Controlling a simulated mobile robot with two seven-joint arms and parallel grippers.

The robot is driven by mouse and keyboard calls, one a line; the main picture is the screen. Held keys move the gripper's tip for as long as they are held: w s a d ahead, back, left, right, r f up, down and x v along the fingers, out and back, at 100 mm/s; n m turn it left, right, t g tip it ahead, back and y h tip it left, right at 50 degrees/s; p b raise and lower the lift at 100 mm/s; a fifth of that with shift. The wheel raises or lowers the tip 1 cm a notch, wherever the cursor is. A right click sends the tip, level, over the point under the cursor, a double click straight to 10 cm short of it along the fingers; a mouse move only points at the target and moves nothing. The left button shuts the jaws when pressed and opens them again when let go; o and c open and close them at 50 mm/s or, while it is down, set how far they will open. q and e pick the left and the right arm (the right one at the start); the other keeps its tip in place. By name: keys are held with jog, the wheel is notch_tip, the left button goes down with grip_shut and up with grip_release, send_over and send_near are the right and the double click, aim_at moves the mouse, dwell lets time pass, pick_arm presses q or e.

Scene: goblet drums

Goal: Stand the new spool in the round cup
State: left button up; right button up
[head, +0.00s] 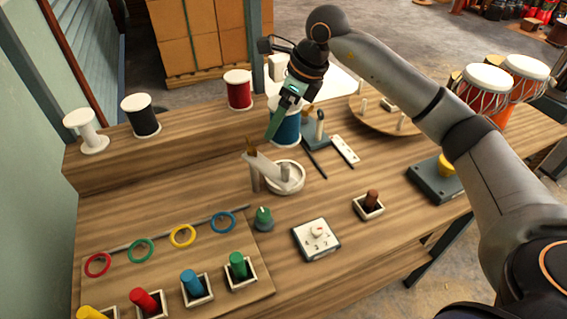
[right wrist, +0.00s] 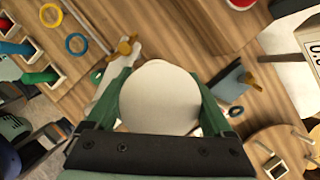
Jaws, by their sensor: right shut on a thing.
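A blue spool (head: 286,122) with a white top is partly hidden behind my right gripper (head: 276,124). The right wrist view shows the round white top (right wrist: 160,97) between the green fingers, which are shut on the spool. The spool is at the back of the bench, behind the round cup; I cannot tell if its base touches anything. The round white cup (head: 296,186) stands on the bench, in front of the spool, and a pale arm on a post partly covers it. My left gripper is not in view.
A white empty spool (head: 86,132), a black spool (head: 141,116) and a red spool (head: 238,90) stand on the raised shelf. A green knob (head: 263,218) is in front of the cup. A round wooden tray (head: 408,127) lies to the right.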

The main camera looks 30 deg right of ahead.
aim_at(298, 133)
notch_tip(298, 133, down, 13)
jog(key=shift+r, duration=0.1)
dwell(0.3)
jog(key=shift+f+b, duration=0.2)
jog(key=shift+b, duration=0.15)
jog(key=o, duration=1.3)
jog(key=shift+c, duration=0.2)
jog(key=shift+r, duration=0.1)
jog(key=shift+r, duration=0.25)
jog(key=v, duration=1.1)
jog(key=shift+s+d+r+p, duration=0.15)
jog(key=shift+s+r+p, duration=0.1)
jog(key=shift+r+p, duration=0.1)
